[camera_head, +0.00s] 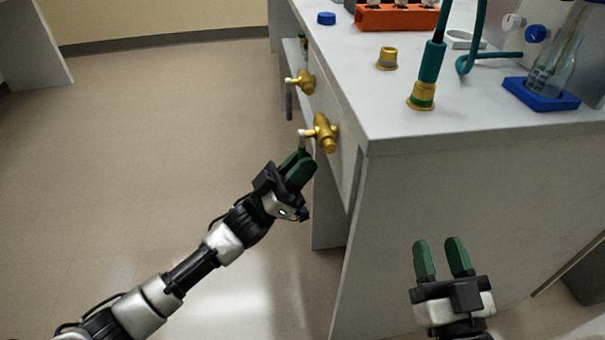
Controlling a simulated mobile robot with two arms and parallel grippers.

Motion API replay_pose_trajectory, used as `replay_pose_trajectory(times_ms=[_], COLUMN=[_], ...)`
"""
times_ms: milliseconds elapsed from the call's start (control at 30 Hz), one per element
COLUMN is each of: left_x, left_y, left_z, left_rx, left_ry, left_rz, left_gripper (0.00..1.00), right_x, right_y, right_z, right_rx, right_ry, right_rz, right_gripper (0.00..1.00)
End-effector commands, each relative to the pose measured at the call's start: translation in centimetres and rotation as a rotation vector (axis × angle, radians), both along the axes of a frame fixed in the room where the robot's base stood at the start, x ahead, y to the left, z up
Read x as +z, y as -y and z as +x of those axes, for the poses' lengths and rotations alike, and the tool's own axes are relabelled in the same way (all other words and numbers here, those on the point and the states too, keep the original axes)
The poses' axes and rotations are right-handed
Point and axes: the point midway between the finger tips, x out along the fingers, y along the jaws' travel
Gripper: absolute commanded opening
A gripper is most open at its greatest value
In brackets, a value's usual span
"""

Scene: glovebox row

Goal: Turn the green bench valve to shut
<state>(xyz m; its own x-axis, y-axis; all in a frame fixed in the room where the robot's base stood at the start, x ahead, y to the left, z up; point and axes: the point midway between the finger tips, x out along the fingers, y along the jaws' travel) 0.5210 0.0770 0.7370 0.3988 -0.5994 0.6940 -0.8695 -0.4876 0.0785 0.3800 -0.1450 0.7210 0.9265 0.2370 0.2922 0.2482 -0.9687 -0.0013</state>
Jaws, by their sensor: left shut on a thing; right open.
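The nearest brass bench valve (325,131) sticks out of the left side face of the white bench, close to its front corner. A short piece of its green handle (302,143) shows, hanging down from the pale end of the valve. My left gripper (300,165) is just below the valve, its green fingers shut on this handle. The fingers hide the lower part of the handle. My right gripper (442,258) is open and empty in front of the bench's front panel, fingers pointing up.
Another brass valve (303,82) with a grey handle sits further along the same bench side. On the bench top (390,115) stand a brass fitting with a teal hose (430,65), a blue flask stand (540,98) and an orange rack (390,19). The floor at left is clear.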

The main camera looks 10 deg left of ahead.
Motion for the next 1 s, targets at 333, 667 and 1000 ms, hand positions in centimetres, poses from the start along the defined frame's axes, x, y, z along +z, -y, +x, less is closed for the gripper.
replay_pose_trajectory(times_ms=[333,667,1000], left_x=[-0.2,0.0,0.0], left_y=[-0.2,-0.2,-0.2], left_z=[0.5,0.6,0.6], left_rx=[0.001,0.001,0.003], left_ry=[0.075,0.093,0.094], left_rz=[0.026,0.031,0.032], left_gripper=[0.0,0.0,0.31], right_x=[3.3,4.0,4.0], right_y=[-0.2,-0.2,-0.2], right_z=[-1.7,-2.1,-2.1], right_rx=[0.017,0.02,0.02], right_ry=[0.3,0.357,0.356], right_rz=[0.084,0.101,0.1], right_gripper=[0.43,0.43,0.43])
